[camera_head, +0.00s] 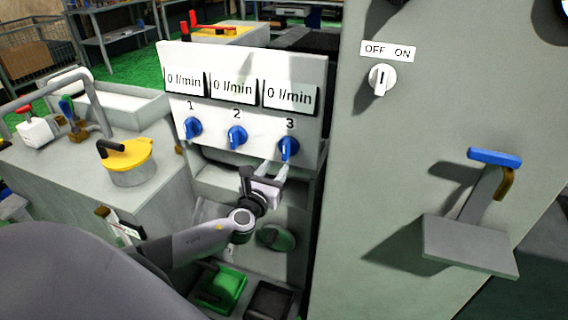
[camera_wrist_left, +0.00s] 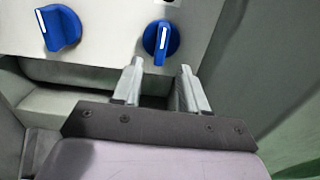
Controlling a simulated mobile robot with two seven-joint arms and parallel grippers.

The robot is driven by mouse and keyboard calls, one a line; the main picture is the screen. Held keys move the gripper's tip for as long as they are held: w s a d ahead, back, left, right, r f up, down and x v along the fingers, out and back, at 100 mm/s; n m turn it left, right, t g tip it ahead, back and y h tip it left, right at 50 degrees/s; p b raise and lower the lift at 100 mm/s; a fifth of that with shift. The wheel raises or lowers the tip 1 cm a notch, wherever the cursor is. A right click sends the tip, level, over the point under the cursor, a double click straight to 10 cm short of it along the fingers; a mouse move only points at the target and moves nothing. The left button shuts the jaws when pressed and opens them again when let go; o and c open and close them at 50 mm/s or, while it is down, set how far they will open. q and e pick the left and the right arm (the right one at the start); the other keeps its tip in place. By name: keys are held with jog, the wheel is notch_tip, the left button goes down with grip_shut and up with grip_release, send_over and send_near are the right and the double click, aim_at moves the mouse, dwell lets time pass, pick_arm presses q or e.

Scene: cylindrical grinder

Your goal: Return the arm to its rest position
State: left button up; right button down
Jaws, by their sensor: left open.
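My left arm comes in from the lower left in the head view. Its gripper (camera_head: 274,170) is in front of the white panel (camera_head: 245,60), just below the blue knob marked 3 (camera_head: 288,148). In the left wrist view the two fingers (camera_wrist_left: 158,85) are apart with nothing between them. Knob 3 (camera_wrist_left: 161,40) shows just beyond the fingertips there, and knob 2 (camera_wrist_left: 58,28) is to its left. I cannot tell whether a fingertip touches knob 3. My right gripper is not in view.
Knob 1 (camera_head: 192,127) is further left on the panel. A grey cabinet with an OFF/ON switch (camera_head: 382,79) stands close on the right, with a blue-handled bracket (camera_head: 494,157) jutting out. A yellow-lidded pot (camera_head: 128,158) is on the left. A green container (camera_head: 222,288) lies below the arm.

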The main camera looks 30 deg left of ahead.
pick_arm(q)
jog(key=s+d+f+n+g+h, duration=0.45)
jog(key=s+d+f+n, duration=0.55)
jog(key=s+f+n, duration=0.25)
jog(key=s+d+f+n+g+h, duration=0.1)
jog(key=s+d+n, duration=0.2)
jog(key=s+n, duration=0.4)
jog(key=s+d+f+n+g+h, duration=0.1)
jog(key=s+d+f+n, duration=0.1)
jog(key=s+d+n, duration=0.2)
jog(key=s+n, duration=0.3)
jog(key=n, duration=0.4)
jog(key=shift+s+d, duration=0.25)
jog(key=shift+s, duration=0.1)
jog(key=shift+n, duration=0.25)
